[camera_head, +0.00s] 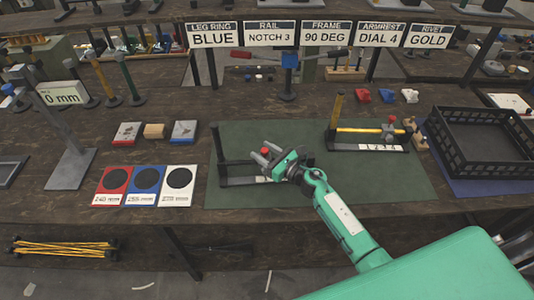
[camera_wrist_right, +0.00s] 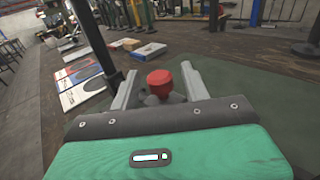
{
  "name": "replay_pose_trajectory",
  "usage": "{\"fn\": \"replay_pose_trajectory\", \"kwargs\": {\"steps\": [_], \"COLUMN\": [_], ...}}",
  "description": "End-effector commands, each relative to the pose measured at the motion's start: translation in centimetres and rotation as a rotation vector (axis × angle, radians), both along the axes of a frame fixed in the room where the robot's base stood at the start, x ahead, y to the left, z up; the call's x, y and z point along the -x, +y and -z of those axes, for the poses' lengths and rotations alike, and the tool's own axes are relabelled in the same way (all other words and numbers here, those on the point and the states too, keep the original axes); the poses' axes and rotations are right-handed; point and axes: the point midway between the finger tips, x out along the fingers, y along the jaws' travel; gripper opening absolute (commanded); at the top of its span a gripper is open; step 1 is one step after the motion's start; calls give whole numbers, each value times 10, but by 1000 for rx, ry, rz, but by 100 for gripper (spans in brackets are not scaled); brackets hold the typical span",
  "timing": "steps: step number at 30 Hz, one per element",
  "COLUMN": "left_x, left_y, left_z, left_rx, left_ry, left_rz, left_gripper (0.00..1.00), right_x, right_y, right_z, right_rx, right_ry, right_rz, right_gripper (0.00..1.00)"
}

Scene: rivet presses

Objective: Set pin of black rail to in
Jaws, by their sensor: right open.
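The black rail (camera_head: 238,182) lies on the left part of the green mat, with a black post (camera_head: 220,142) standing at its left end. Its pin has a red knob (camera_head: 265,150). My right gripper (camera_head: 266,155) is open over the rail. In the right wrist view the red knob (camera_wrist_right: 160,78) on its grey pin sits between the two spread fingers, with gaps on both sides. The gripper hides part of the rail and the lower pin, so I cannot tell how deep the pin sits. My left gripper is not in view.
A second rail with a yellow bar (camera_head: 358,130) and a red-topped pin stands right on the green mat (camera_head: 405,190). A black crate (camera_head: 485,175) is at the right. Red, blue and white cards (camera_head: 145,197) lie left of the mat. A sign reads rail notch 3 (camera_head: 270,34).

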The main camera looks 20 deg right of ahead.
Motion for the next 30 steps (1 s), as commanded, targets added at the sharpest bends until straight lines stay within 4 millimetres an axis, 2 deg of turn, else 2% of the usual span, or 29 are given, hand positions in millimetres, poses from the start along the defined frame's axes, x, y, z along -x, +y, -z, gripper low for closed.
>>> {"fn": "replay_pose_trajectory", "kwargs": {"steps": [5, 21, 30], "left_x": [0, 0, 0], "left_y": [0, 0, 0], "left_z": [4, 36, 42], "left_rx": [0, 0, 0], "left_ry": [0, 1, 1], "left_rz": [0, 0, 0], "left_gripper": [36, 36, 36], "right_x": [10, 98, 117], "right_y": [-7, -60, -72], "right_z": [2, 4, 1], "right_rx": [2, 2, 0], "right_ry": [0, 3, 1], "right_rz": [1, -1, 0], "right_gripper": [47, 47, 47]}}
